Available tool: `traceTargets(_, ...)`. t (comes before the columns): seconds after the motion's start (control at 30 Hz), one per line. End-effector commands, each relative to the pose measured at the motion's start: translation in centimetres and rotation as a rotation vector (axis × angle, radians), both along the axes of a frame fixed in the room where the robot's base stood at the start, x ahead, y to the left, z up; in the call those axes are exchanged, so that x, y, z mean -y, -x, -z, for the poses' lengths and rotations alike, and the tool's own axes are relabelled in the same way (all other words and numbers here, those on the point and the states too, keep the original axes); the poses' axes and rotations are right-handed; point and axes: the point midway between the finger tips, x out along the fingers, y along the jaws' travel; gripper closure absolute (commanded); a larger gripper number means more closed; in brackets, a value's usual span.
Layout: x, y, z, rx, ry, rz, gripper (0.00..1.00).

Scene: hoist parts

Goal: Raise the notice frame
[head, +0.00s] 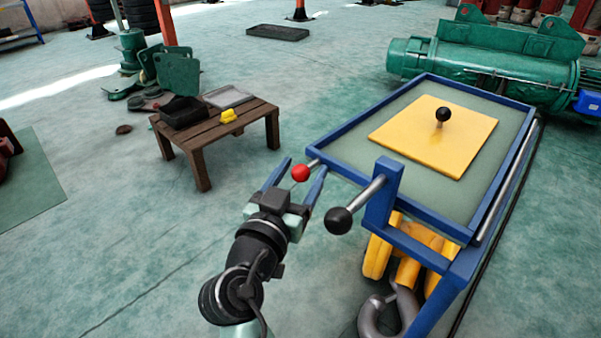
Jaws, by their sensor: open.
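A blue-rimmed frame (352,119) with a grey-green panel is at the right, tilted in the picture. A yellow plate (415,150) with a black ball knob (442,114) lies on its panel. A short rod with a red ball (300,173) sticks out from the frame's left side. A thicker metal bar with a black ball (338,220) sticks out from a blue post (383,205) at the near side. My gripper (304,168) is open, its blue fingers on either side of the red ball in the picture. I cannot tell whether they touch it.
A yellow hoist block with a grey hook (385,312) is under the frame. A low wooden table (203,150) at left holds a black tray, a grey tray and a small yellow object. A green hoist drum (490,65) lies behind the frame. Floor between table and frame is clear.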

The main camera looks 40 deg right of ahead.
Motion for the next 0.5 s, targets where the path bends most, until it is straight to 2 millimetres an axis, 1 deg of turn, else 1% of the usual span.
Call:
traceTargets(0.17,0.01,0.00,-0.01,0.000,0.000,0.000,0.33)
traceTargets(0.27,0.00,0.01,-0.01,0.000,0.000,0.000,0.49)
traceTargets(0.3,-0.01,0.00,-0.01,0.000,0.000,0.000,0.56)
traceTargets(0.37,-0.02,0.01,-0.01,0.001,0.000,0.000,0.67)
traceTargets(0.5,-0.06,-0.03,-0.01,0.001,0.000,-0.002,0.92)
